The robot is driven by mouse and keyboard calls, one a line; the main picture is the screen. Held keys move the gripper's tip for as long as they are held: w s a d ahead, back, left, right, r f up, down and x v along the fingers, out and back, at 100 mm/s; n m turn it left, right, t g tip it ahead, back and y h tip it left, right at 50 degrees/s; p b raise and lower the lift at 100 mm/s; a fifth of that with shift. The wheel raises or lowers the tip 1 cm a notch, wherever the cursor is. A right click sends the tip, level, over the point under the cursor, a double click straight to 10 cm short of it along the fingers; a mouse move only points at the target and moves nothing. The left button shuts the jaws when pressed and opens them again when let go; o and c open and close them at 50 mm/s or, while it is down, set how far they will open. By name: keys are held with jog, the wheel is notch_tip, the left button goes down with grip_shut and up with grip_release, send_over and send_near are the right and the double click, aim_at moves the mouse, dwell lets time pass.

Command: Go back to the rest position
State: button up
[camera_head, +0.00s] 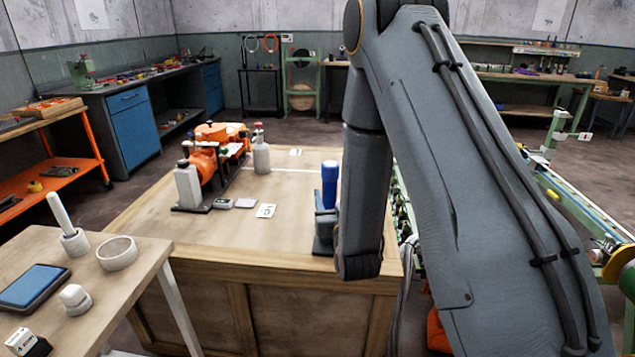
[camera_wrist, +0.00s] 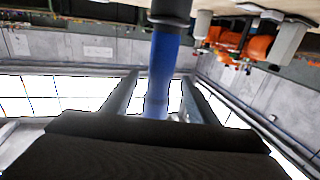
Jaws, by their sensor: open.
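My gripper (camera_wrist: 158,95) shows in the wrist view with its two fingers apart. A blue cylinder (camera_wrist: 163,70) with a dark collar appears between the fingers in that view; I cannot tell whether either finger touches it. In the head view the blue cylinder (camera_head: 329,185) stands upright near the right front part of the wooden bench, just left of my arm. My gripper is mostly hidden behind my arm there. The rest position is not marked in either view.
The wooden bench (camera_head: 225,240) holds an orange machine (camera_head: 203,160), a grey bottle (camera_head: 261,155) and a small card (camera_head: 266,211). A conveyor (camera_head: 575,205) runs at right.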

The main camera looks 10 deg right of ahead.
jog(key=shift+s+a+f+g, duration=0.1)
jog(key=shift+s+f+g, duration=0.1)
jog(key=shift+g, duration=0.4)
jog(key=shift+s+f+g, duration=0.1)
jog(key=shift+f+g, duration=0.1)
jog(key=shift+g, duration=0.4)
jog(key=s+g+y, duration=0.1)
jog(key=s+g, duration=1.4)
jog(key=s, duration=1.6)
jog(key=shift+s+a+r+n, duration=0.15)
jog(key=shift+a+r+n, duration=0.15)
jog(key=shift+r, duration=0.15)
